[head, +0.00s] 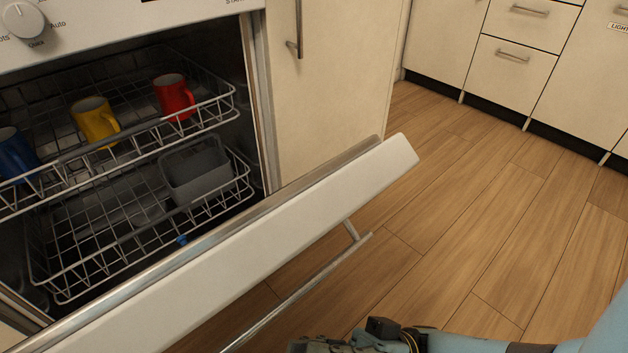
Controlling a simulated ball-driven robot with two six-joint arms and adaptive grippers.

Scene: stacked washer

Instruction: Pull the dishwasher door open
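The dishwasher door (235,265) is partly open, tilted outward, with its top edge running diagonally across the view. Its metal bar handle (310,285) shows on the outer face; the handle's lower left part leaves the picture. My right gripper (305,345) is at the bottom edge, just below and right of the handle, with its arm coming from the right. It is mostly cut off, so its fingers cannot be made out, and I see no contact with the handle. My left gripper is not in view.
Inside the dishwasher, the upper rack (130,135) holds a blue mug (14,155), a yellow mug (95,121) and a red mug (174,97). The lower rack (85,262) holds a grey basket (195,172). Cream cabinets (330,90) stand alongside. The wooden floor (490,220) at right is clear.

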